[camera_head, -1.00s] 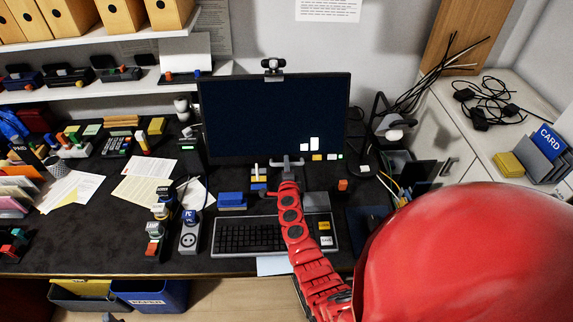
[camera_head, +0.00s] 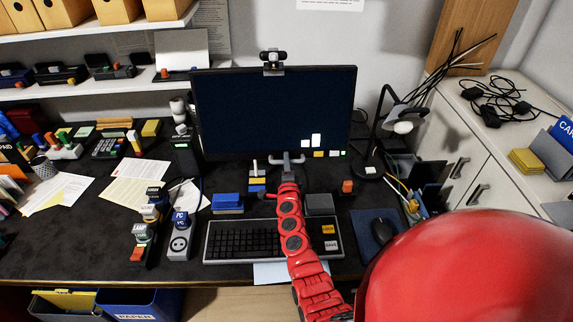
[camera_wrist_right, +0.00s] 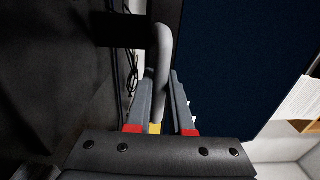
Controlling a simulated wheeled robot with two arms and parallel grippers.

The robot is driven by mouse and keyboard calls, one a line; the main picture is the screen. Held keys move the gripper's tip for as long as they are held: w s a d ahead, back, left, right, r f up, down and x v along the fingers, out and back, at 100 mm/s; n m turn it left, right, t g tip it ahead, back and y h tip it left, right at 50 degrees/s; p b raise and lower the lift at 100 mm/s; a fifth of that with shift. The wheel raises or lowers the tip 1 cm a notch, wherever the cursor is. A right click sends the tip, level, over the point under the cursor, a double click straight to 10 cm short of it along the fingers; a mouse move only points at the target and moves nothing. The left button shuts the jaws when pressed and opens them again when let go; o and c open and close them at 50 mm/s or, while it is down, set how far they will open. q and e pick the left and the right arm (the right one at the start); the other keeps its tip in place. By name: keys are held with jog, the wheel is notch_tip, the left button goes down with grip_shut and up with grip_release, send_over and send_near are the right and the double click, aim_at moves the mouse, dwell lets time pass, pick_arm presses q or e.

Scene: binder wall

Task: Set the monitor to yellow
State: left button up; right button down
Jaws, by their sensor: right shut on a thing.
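The monitor (camera_head: 270,110) stands at the back of the desk with a dark screen and two small white marks low on it. Yellow and green labels (camera_head: 319,154) sit along its lower edge. A grey curved handle (camera_head: 299,159) is below the screen. My right gripper (camera_head: 287,168) reaches up to it from the front. In the right wrist view my right gripper (camera_wrist_right: 160,85) is shut on the handle (camera_wrist_right: 161,50), beside the dark monitor panel (camera_wrist_right: 235,60). My left gripper is not in view.
The keyboard (camera_head: 245,240) lies below my right arm, with a mouse (camera_head: 382,231) to its right. A desk lamp (camera_head: 400,127) stands right of the monitor. Blue blocks (camera_head: 228,201) and a socket strip (camera_head: 180,243) are on the left.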

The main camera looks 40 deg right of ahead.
jog(key=c, duration=0.8)
grip_release()
jog(key=shift+s, duration=0.1)
jog(key=v, duration=1.7)
jog(key=shift+p, duration=0.4)
jog(key=shift+s, duration=0.15)
